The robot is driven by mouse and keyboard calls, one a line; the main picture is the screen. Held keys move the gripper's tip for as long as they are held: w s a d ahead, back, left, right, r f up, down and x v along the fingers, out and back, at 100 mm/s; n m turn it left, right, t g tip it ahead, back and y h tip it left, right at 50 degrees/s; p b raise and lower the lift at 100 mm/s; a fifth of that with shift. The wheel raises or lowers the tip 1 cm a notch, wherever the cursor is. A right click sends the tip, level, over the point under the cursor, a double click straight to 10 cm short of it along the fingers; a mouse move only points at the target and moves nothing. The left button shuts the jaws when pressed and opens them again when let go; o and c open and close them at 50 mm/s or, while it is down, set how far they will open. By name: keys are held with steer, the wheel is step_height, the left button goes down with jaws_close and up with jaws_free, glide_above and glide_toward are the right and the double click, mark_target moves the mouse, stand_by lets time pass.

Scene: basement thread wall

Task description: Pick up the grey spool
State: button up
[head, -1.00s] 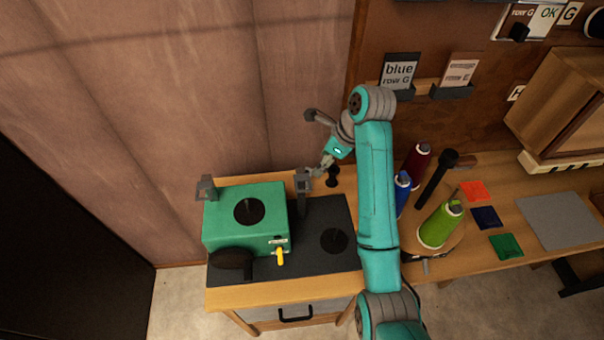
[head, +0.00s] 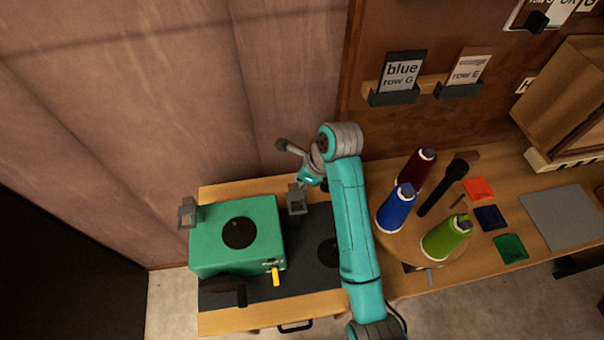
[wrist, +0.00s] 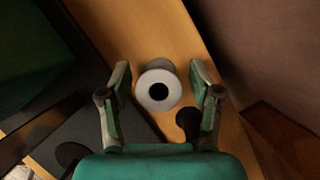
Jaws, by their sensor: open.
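The grey spool (wrist: 158,90) shows in the wrist view from above, as a pale grey ring around a dark hole. It stands on the wooden bench top between the two fingers of my gripper (wrist: 161,78). The fingers are open, with a gap on each side of the spool. I cannot tell how far above the spool they are.
A black knob (wrist: 188,122) stands close to the right finger. The wall rises behind.

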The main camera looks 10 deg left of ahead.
steer(key=shift+a+f, duration=0.15)
steer(key=shift+f, duration=0.25)
steer(key=c, duration=0.8)
steer(key=shift+c, duration=0.2)
